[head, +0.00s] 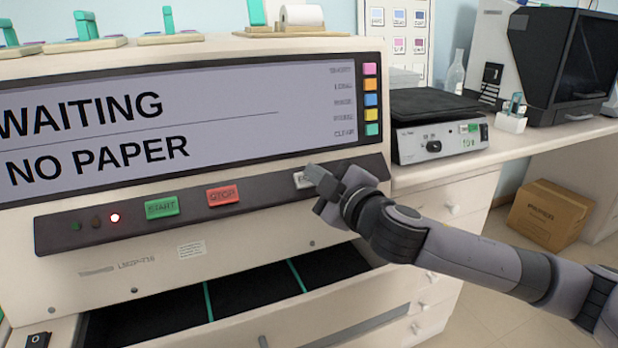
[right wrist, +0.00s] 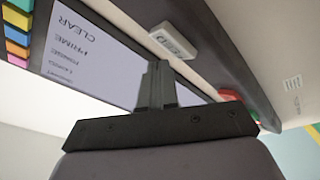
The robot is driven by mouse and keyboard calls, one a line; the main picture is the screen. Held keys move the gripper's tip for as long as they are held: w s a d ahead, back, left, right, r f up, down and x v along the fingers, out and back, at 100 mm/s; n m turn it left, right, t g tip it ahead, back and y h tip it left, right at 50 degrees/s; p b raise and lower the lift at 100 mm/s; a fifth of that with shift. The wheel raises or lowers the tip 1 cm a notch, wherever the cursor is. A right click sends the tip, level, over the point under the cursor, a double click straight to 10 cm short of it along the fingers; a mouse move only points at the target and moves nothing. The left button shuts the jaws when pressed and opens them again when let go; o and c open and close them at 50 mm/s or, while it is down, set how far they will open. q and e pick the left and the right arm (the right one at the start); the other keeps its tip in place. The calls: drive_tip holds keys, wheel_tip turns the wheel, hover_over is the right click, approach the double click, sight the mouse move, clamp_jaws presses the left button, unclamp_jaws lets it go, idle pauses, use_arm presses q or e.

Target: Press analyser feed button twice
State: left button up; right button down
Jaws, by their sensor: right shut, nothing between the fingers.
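The analyser (head: 150,262) fills the left of the head view; its screen (head: 100,127) reads "WAITING" and "NO PAPER". On its dark button strip, a white button (head: 301,180) sits right of the red STOP button (head: 222,194), partly hidden by my right gripper (head: 318,174). In the right wrist view, the white button (right wrist: 174,42) shows lettering I cannot read clearly. My right gripper (right wrist: 157,66) is shut and empty, its tips just beside the white button; I cannot tell if they touch it. My left gripper is out of view.
An open drawer with dark compartments (head: 250,292) juts out below the strip. A hotplate-like device (head: 438,140) stands right. A carton (head: 553,214) is on the floor.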

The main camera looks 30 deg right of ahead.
drive_tip(key=shift+w+f, duration=0.1)
idle(0.7)
drive_tip(key=shift+w+f, duration=0.2)
drive_tip(key=shift+w+f, duration=0.25)
idle(0.8)
idle(0.3)
drive_tip(key=shift+s+r, duration=0.55)
